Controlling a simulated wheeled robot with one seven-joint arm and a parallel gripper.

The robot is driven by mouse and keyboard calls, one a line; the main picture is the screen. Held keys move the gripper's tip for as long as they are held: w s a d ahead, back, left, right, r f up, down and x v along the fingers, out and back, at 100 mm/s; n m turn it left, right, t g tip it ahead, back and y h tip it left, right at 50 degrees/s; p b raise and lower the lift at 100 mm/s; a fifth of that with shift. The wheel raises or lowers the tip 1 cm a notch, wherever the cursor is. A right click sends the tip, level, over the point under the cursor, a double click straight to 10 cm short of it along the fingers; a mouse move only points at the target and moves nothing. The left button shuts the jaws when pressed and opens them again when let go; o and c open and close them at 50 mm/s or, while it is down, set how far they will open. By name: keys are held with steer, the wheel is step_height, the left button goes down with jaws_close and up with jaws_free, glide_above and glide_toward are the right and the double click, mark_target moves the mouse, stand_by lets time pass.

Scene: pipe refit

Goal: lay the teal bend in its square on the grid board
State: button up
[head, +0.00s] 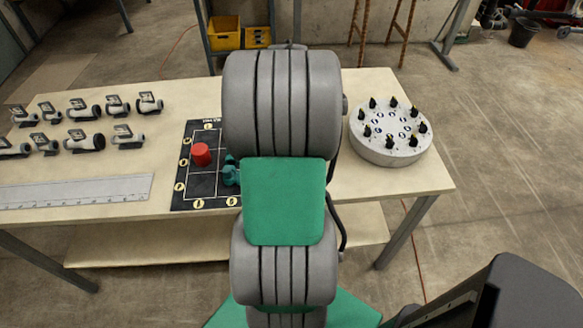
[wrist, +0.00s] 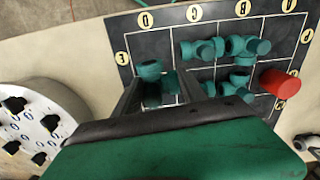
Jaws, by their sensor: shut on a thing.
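The dark grid board (head: 205,186) lies on the table, partly hidden behind my arm in the head view; in the wrist view its lettered edge (wrist: 168,18) shows more fully. My gripper (wrist: 157,88) is shut on a teal bend (wrist: 150,69), held between its two fingers over a corner part of the board. I cannot tell whether the bend touches the board. Other teal pipe pieces (wrist: 243,46) stand in nearby squares, along with a red cylinder (wrist: 280,83). My gripper is hidden in the head view.
A round white holder (head: 390,148) with several black-topped pegs stands at the right of the table and shows at the left in the wrist view (wrist: 40,105). Several grey-white fittings (head: 85,140) and a ruler-like strip (head: 75,192) lie at the left.

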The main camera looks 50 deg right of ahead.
steer(key=f, duration=0.2)
steer(key=s+a+f, duration=0.1)
steer(key=f, duration=0.1)
steer(key=s+a+f+p, duration=0.1)
steer(key=f, duration=0.1)
steer(key=shift+s+f, duration=0.1)
steer(key=shift+d+f, duration=0.1)
steer(key=shift+f, duration=0.3)
steer(key=o, duration=1.1)
step_height(320, 180, up, 12)
steer(key=b, duration=0.1)
steer(key=w+a+r+n+t, duration=0.15)
steer(key=w+a, duration=0.25)
steer(key=a, duration=0.5)
steer(key=w+a+r+n, duration=0.1)
steer(key=w+a+n, duration=0.25)
steer(key=a, duration=0.55)
steer(key=a+n, duration=0.1)
steer(key=a, duration=0.3)
steer(key=a+n+t, duration=0.1)
steer(key=a, duration=0.4)
steer(key=a+n+t, duration=0.1)
steer(key=a, duration=0.4)
steer(key=shift+s+n, duration=0.25)
steer(key=shift+n, duration=0.15)
